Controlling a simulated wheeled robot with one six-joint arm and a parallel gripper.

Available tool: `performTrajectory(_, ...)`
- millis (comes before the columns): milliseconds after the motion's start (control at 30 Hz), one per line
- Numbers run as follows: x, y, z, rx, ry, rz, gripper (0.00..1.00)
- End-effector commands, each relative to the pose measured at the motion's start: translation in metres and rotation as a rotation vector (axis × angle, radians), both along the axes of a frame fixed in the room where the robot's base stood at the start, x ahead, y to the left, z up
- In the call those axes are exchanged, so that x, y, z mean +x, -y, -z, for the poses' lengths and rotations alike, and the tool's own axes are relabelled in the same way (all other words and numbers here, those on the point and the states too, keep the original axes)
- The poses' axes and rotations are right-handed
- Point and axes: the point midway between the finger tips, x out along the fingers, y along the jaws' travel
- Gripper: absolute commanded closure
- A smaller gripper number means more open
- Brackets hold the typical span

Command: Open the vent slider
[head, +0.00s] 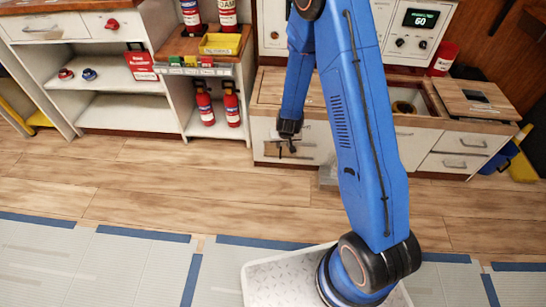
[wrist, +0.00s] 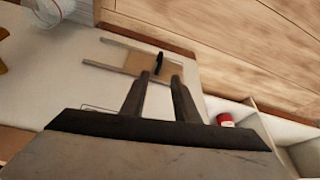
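The vent slider shows in the wrist view as a tan plate (wrist: 132,62) between two grey rails, with a dark upright knob (wrist: 159,62) near the plate's right end. In the head view the vent (head: 303,152) is on the white cabinet front below the counter, partly hidden by my gripper (head: 288,138). In the wrist view my gripper (wrist: 160,76) has its two fingers apart with nothing held. The knob shows just beyond and between the fingertips; I cannot tell whether it touches them.
Wooden floor (head: 150,180) lies clear in front of the cabinets. Fire extinguishers (head: 205,107) stand on a low shelf left of the vent. A red-and-white object (wrist: 225,120) shows right of my fingers in the wrist view. A drawer unit (head: 458,150) stands at right.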

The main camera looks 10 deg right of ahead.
Motion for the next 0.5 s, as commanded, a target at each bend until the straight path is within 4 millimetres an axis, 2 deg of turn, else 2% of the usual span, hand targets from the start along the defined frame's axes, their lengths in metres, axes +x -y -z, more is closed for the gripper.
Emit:
performTrajectory(267, 0.007, 0.001, 0.019, -0.002, -0.001, 0.000, 0.72)
performTrajectory(500, 0.019, 0.002, 0.048, -0.002, -0.001, 0.000, 0.72)
